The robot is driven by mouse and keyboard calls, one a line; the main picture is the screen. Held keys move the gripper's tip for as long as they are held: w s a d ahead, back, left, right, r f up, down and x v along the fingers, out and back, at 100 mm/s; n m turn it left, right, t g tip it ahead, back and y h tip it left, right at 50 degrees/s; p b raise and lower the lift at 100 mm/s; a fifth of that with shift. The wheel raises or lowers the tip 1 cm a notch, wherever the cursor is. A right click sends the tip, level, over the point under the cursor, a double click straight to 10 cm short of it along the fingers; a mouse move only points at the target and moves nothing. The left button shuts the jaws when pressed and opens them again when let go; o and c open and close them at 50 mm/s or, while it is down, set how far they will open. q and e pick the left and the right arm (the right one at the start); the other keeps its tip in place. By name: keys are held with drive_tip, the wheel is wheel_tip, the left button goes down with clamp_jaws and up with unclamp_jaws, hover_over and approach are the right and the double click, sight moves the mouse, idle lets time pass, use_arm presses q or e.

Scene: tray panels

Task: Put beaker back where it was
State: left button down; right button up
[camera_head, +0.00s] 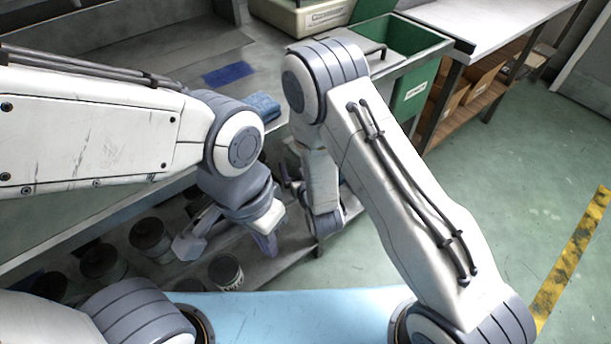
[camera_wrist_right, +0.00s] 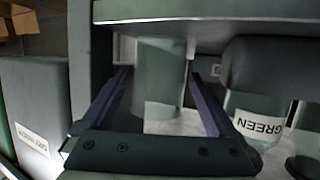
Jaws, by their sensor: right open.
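A pale grey, beaker-like cylinder (camera_wrist_right: 160,75) stands in the right wrist view, partly under a ledge; I cannot tell for sure that it is the beaker. My right gripper (camera_wrist_right: 159,82) is open, with one finger on each side of it and gaps visible. In the head view my right gripper is mostly hidden behind my arms, by the table's edge. My left gripper (camera_head: 228,242) is open, its fingers spread, over the lower shelf. I see nothing between its fingers.
A container labelled GREEN (camera_wrist_right: 258,120) stands close to the right finger. Several dark cans (camera_head: 150,238) sit on the lower shelf (camera_head: 262,265). The floor at right is clear.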

drive_tip(key=p+v, duration=0.6)
drive_tip(key=v, duration=0.4)
drive_tip(key=s+a+r+n+g, duration=0.1)
drive_tip(key=s+a+r+g, duration=0.45)
drive_tip(key=r+g, duration=0.25)
drive_tip(key=s+d+r+n+g+h, duration=0.1)
drive_tip(key=s+d+r+n+g, duration=0.1)
drive_tip(key=s+d+r, duration=0.2)
drive_tip(key=s+d+r+n+g+h, duration=0.1)
drive_tip(key=s+d+r+g, duration=0.2)
drive_tip(key=s+r, duration=0.4)
drive_tip(key=s, duration=0.4)
drive_tip(key=shift+s+d+r+n+g+b, duration=0.25)
drive_tip(key=shift+d+r+n+g+b, duration=0.05)
drive_tip(key=shift+d+n, duration=0.1)
